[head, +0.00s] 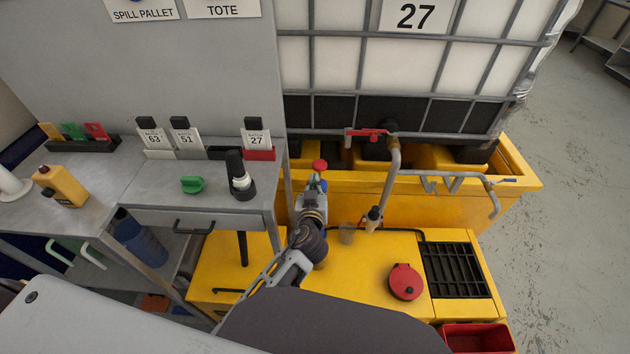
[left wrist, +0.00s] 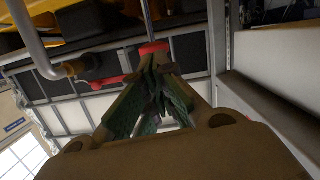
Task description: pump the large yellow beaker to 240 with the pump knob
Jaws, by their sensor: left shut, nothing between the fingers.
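My left gripper (head: 316,190) is in front of the tank. Its fingers are shut with nothing between them; they also show shut in the left wrist view (left wrist: 156,68). A red round knob (head: 320,165) shows just beyond the fingertips, and a red piece (left wrist: 153,47) shows beyond them in the left wrist view. I cannot tell whether the fingers touch it. A small translucent beaker (head: 346,235) stands on the yellow deck, below the pipe outlet and right of my wrist. I cannot read its level or marks. No large yellow beaker can be made out clearly. My right gripper is out of view.
A caged tank marked 27 (head: 410,60) stands on a yellow spill pallet (head: 440,205). A red valve handle (head: 366,133) and a pipe (head: 391,180) are right of my gripper. A grey bench (head: 150,185) holds a green object (head: 192,185) and a yellow bottle (head: 62,186).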

